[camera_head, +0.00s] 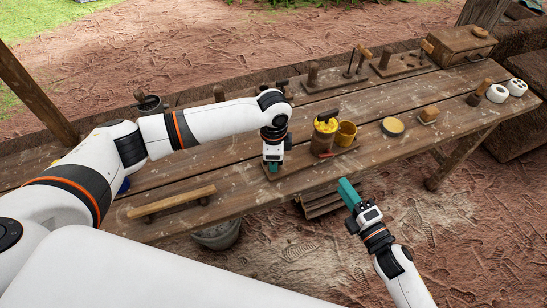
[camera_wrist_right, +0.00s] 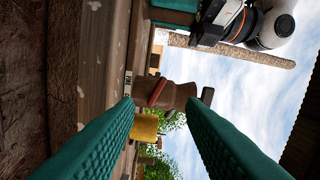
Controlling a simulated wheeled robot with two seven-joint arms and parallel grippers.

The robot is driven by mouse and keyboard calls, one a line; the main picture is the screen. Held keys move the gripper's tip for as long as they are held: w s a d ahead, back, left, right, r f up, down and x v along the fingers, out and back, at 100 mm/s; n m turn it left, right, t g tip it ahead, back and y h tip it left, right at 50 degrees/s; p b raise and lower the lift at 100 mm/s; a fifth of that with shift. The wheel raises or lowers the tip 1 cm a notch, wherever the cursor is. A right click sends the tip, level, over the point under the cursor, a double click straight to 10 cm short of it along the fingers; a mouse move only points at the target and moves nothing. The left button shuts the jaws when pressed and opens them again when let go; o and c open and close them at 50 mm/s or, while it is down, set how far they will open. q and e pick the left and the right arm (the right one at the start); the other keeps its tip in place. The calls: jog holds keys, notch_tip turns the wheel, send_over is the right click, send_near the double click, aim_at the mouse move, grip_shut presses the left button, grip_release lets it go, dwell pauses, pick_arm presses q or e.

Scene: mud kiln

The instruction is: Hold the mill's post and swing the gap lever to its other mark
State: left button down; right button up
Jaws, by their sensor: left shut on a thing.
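The mill (camera_head: 322,140) is a brown body with yellow on top and a dark crank, standing on a wooden base board near the table's front edge. Its red lever (camera_head: 327,155) sits low on the front side; in the right wrist view the lever (camera_wrist_right: 156,92) crosses the brown body (camera_wrist_right: 178,96). My left gripper (camera_head: 272,165) points down at the left end of the board, shut on the post, which its fingers mostly hide. My right gripper (camera_head: 348,190) is in front of the table edge, fingers apart and empty, facing the mill; its fingers (camera_wrist_right: 160,103) show no contact.
A yellow cup (camera_head: 346,134) stands right of the mill. A wooden bar (camera_head: 172,203) lies at the left front. Open ground lies before the table on the right.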

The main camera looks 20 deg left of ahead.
jog(key=shift+c, duration=0.4)
jog(key=shift+a+r+n, duration=0.1)
jog(key=shift+r+n, duration=0.1)
jog(key=shift+n, duration=0.1)
jog(key=c, duration=0.6)
jog(key=shift+a+r+n+y, duration=0.15)
jog(key=shift+r+n+y, duration=0.15)
jog(key=shift+n, duration=0.2)
grip_shut()
jog(key=shift+w+d+r+n+g+h, duration=0.25)
jog(key=shift+n+g, duration=0.4)
jog(key=shift+n, duration=1.3)
jog(key=shift+s+r+n+g+h, duration=0.1)
jog(key=shift+n+g+h, duration=0.4)
jog(key=shift+n, duration=1.5)
jog(key=shift+w+d+r+n+g+h, duration=0.15)
jog(key=shift+n+g, duration=0.6)
jog(key=shift+n, duration=1.2)
